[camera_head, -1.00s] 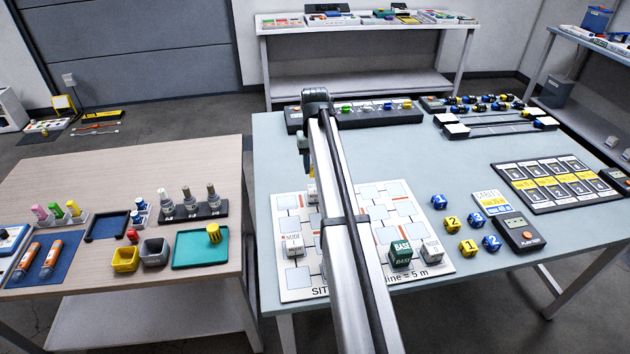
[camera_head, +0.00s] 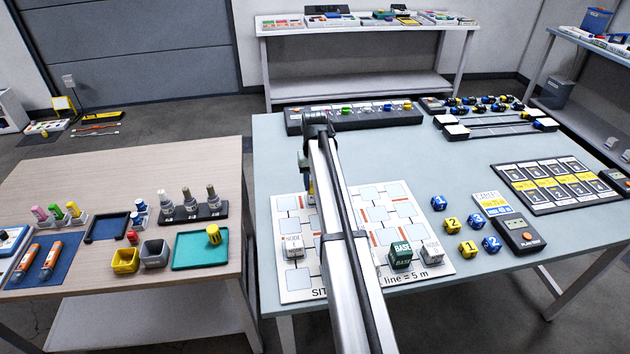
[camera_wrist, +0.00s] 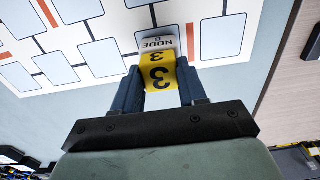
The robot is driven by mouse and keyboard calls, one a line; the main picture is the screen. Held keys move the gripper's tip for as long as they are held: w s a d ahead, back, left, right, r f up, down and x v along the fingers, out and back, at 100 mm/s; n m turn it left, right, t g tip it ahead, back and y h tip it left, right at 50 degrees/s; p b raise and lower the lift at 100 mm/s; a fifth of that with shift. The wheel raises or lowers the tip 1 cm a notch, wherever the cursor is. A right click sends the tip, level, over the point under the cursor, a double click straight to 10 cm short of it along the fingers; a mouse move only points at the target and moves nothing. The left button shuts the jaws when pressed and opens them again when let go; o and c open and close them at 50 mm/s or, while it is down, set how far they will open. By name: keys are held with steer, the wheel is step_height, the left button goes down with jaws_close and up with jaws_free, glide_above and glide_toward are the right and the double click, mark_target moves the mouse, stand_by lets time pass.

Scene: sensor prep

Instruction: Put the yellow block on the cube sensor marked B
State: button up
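The yellow block (camera_wrist: 158,74) marked 3 is between the two dark blue fingers of my gripper (camera_wrist: 162,84) in the wrist view. The gripper is shut on it. The pale cube sensor (camera_wrist: 160,43) marked NODE B shows just past the block on the white site board (camera_wrist: 90,75). Block and sensor line up closely in this view; I cannot tell whether they touch. In the head view my arm hides most of the gripper, the block and sensor B.
Other cubes on the board are a pale node (camera_head: 292,248) at left, a green BASE cube (camera_head: 400,255) and a pale node (camera_head: 431,251) at right. Several blue and yellow numbered blocks (camera_head: 468,248) lie right of the board, beside a dark handheld meter (camera_head: 521,234).

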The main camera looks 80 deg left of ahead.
steer(key=o, duration=0.4)
steer(key=shift+r, duration=0.1)
step_height(320, 180, up, 12)
stand_by(0.6)
